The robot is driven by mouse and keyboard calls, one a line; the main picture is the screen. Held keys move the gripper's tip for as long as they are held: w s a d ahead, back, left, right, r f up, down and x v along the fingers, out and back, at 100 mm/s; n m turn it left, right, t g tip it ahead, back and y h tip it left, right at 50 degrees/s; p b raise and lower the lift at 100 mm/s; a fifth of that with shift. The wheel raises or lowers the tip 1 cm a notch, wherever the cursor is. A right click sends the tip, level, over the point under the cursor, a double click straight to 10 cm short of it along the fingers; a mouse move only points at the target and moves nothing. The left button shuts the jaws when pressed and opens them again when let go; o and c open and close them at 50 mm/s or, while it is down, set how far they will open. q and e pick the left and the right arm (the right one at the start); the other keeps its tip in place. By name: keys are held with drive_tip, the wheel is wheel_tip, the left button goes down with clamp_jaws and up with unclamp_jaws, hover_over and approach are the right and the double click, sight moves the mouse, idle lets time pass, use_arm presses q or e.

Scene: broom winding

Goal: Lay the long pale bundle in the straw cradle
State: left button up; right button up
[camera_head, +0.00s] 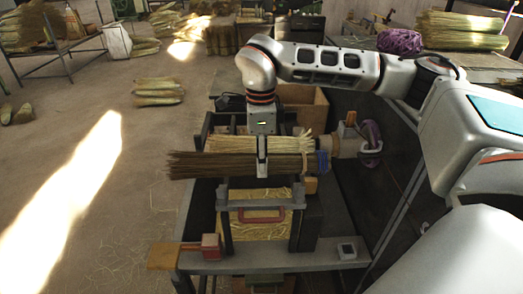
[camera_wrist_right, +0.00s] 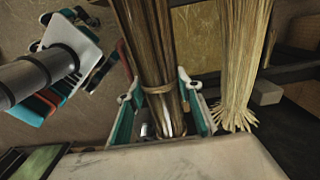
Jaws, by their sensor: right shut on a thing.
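My right gripper (camera_head: 262,172) reaches down from above and is shut around the middle of a long dark brown bundle (camera_head: 205,165). In the right wrist view the gripper's teal fingers flank this bundle (camera_wrist_right: 150,45), near its tie. A long pale bundle (camera_head: 285,143) lies just behind the dark one, roughly parallel. It also shows in the right wrist view (camera_wrist_right: 243,65), outside the fingers, with its splayed end low. What looks like the straw cradle (camera_head: 262,205), a grey barred frame with uprights, stands below and in front; I cannot tell if the dark bundle touches it.
A straw-filled box with a red handle (camera_head: 260,230) sits at the bench front. Floor on the left is mostly open.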

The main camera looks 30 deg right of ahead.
use_arm(q)
drive_tip(key=shift+w+d+r+t+h+b, duration=0.15)
drive_tip(key=shift+w+d+r+t+b, duration=0.05)
drive_tip(key=shift+w+d+r+b, duration=0.2)
drive_tip(key=shift+w+d+r+t+h+b, duration=0.15)
drive_tip(key=shift+w+d+r+t+b, duration=0.1)
drive_tip(key=shift+w+d, duration=0.2)
use_arm(e)
wheel_tip(320, 180, down, 5)
use_arm(q)
drive_tip(key=shift+s+f, duration=0.25)
drive_tip(key=shift+f, duration=0.05)
use_arm(e)
drive_tip(key=o, duration=1.2)
use_arm(q)
drive_tip(key=shift+f, duration=0.1)
use_arm(e)
wheel_tip(320, 180, up, 12)
